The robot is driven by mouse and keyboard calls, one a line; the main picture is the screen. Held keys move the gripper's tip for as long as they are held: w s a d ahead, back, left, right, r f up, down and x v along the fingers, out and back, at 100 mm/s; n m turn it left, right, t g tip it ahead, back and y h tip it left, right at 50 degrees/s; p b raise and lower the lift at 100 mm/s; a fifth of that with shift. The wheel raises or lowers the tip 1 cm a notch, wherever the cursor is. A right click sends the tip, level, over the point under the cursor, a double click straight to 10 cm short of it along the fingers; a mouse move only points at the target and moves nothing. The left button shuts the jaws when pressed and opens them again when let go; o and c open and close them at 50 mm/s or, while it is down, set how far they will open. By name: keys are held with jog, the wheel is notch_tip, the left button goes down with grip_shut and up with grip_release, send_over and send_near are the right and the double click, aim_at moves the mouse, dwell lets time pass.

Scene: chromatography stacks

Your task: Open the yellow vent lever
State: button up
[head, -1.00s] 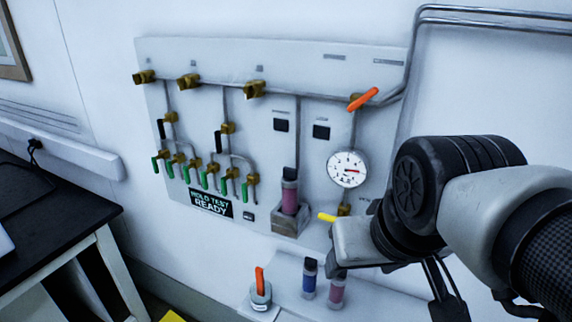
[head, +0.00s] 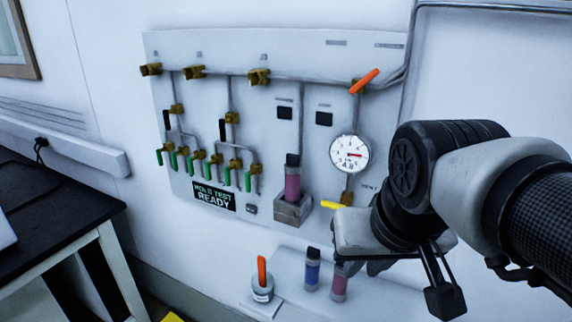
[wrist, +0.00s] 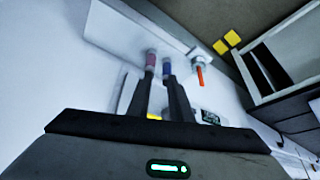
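The yellow vent lever (head: 330,205) sticks out to the left below the round gauge, at the lower right of the wall panel (head: 300,50). Its right end is near my gripper (head: 360,267), whose body is just right of and below it. In the wrist view, a small yellow patch (wrist: 153,116), likely the lever, shows between the finger bases of my gripper (wrist: 159,75). The two fingers stand apart with a gap between them and hold nothing visible. I cannot tell if they touch the lever.
A blue-labelled vial (head: 312,270) and a pink vial (head: 339,284) stand on a ledge under my gripper, with an orange-handled holder (head: 262,280) to their left. A pink column (head: 292,185) sits left of the lever. The gauge (head: 349,154) and orange lever (head: 364,80) are above.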

jog(key=w+r+m+p, duration=0.1)
jog(key=w+r+p, duration=0.1)
jog(key=w+r, duration=0.2)
jog(key=w+r+m+g+p, duration=0.1)
jog(key=w+r+p, duration=0.1)
jog(key=w+r, duration=0.2)
jog(key=shift+w+a+r, duration=0.2)
jog(key=shift+w+r, duration=0.05)
jog(key=shift+w, duration=0.05)
grip_shut()
jog(key=w+a+r+m+p, duration=0.1)
jog(key=w+r+p, duration=0.1)
jog(key=w, duration=0.3)
jog(key=w+r+m+g+h+p, duration=0.1)
jog(key=w+r+m+p, duration=0.1)
jog(key=w, duration=0.4)
jog(key=shift+a+r+h, duration=0.15)
jog(key=shift+a+h, duration=0.15)
jog(key=shift+a, duration=0.05)
